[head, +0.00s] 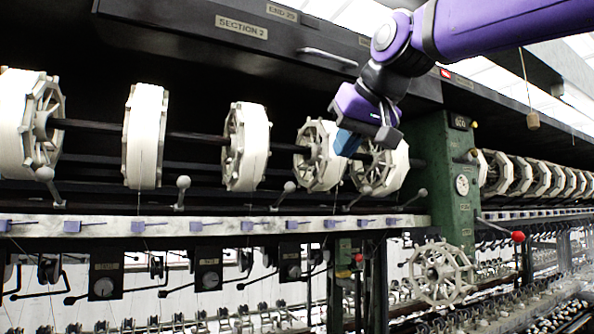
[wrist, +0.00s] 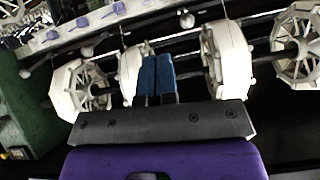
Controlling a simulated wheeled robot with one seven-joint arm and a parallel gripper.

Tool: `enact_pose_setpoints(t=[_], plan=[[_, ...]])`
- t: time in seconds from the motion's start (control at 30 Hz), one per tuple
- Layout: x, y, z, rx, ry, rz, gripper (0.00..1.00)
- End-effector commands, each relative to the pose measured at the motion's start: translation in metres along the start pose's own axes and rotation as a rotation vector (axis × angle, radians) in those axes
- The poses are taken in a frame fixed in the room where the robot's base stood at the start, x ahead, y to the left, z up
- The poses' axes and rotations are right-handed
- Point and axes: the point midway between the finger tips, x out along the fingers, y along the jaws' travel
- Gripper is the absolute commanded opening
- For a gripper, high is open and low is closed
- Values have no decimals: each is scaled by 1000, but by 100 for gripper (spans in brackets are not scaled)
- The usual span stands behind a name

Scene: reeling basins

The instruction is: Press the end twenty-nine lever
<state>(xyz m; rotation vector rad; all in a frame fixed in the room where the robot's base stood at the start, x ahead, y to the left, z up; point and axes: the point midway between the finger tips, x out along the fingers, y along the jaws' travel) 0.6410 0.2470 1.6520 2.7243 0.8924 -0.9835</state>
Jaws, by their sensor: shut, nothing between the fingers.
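Several ball-topped grey levers stand along the pale rail (head: 200,226) below the reels: at far left (head: 45,175), left (head: 183,183), middle (head: 289,187), right of middle (head: 366,190) and far right (head: 421,193). I cannot read which one belongs to end twenty-nine. My gripper (head: 346,143) has its blue fingers together and empty, in front of the right-hand reels and above the levers. In the wrist view the closed fingers (wrist: 157,78) point toward the reels and rail. Ball ends (wrist: 187,20) show beyond them there, apart from the fingers.
White reels (head: 146,136) line a dark shaft behind the levers. A green post (head: 452,180) stands at right, with a red-knobbed handle (head: 518,237) beside it. A dark overhead beam carries a "SECTION 2" plate (head: 241,27). Open air lies in front of the rail.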

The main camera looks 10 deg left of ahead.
Motion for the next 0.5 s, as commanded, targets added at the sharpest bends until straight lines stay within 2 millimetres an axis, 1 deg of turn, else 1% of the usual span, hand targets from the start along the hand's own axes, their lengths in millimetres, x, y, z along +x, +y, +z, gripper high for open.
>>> enact_pose_setpoints(t=[0.03,0.1,0.17,0.27,0.5], plan=[[3,-13,-12,-10,13,-23,0],[5,-24,-23,-18,27,-44,0],[6,-30,-28,-22,34,-55,0],[6,-34,-32,-24,40,-62,0],[6,-33,-32,-24,40,-61,0]])
